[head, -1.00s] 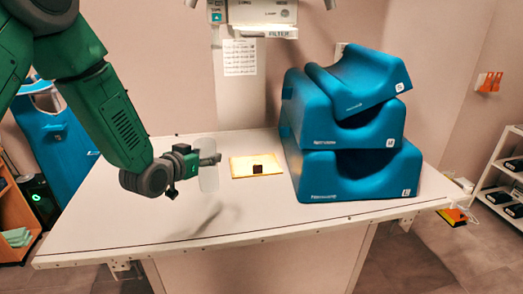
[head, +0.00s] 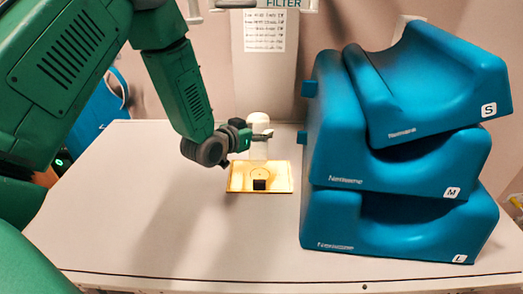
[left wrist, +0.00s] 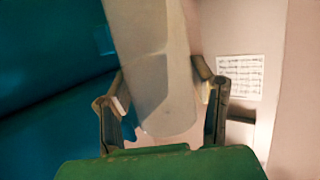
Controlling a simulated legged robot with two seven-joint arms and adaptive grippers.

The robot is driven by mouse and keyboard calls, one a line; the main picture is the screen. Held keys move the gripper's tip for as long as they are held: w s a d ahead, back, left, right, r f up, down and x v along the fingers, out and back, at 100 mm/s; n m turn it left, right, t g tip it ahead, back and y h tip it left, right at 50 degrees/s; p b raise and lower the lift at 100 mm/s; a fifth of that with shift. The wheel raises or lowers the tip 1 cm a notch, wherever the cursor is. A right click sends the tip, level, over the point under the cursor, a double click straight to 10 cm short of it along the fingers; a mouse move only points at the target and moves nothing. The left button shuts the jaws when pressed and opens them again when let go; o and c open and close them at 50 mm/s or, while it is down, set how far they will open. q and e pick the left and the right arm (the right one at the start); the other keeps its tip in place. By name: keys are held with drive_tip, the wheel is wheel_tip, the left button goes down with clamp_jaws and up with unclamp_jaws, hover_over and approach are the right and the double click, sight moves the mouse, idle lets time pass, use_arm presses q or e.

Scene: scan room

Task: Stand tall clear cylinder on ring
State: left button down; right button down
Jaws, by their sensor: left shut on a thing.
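My left gripper (head: 258,135) is shut on the tall clear cylinder (head: 259,150) and holds it upright at the far edge of a glowing yellow board (head: 282,184). A thin ring mark (head: 260,168) shows on the board, with a small black block (head: 259,185) in front of it. The cylinder's lower end shows just behind the ring; I cannot tell whether it touches the board. In the left wrist view the cylinder (left wrist: 150,70) lies between the two fingers of the left gripper (left wrist: 162,97). My right gripper is not in view.
Stacked blue foam supports (head: 400,200) stand on the table right of the board. The white table (head: 160,230) is clear at the left and front. A printed sheet (head: 264,31) hangs on the column behind.

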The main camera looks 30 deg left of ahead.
sight(254, 149)
use_arm(q)
drive_tip(key=shift+w+d+f, duration=0.15)
drive_tip(key=shift+f, duration=0.7)
drive_tip(key=f, duration=0.3)
drive_tip(key=shift+d+f, duration=0.3)
drive_tip(key=shift+d, duration=0.05)
drive_tip(key=shift+a, duration=0.15)
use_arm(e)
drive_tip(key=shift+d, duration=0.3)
use_arm(q)
drive_tip(key=c, duration=0.7)
unclamp_jaws()
drive_tip(key=shift+a+f, duration=0.15)
drive_tip(key=shift+a, duration=0.05)
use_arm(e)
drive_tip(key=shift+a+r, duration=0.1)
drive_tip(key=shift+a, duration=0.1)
use_arm(q)
drive_tip(key=shift+d, duration=0.1)
drive_tip(key=shift+s+d, duration=0.1)
drive_tip(key=shift+s, duration=0.15)
drive_tip(key=b+v, duration=0.1)
drive_tip(key=v, duration=1)
drive_tip(key=shift+s+r, duration=0.25)
drive_tip(key=shift+s, duration=0.05)
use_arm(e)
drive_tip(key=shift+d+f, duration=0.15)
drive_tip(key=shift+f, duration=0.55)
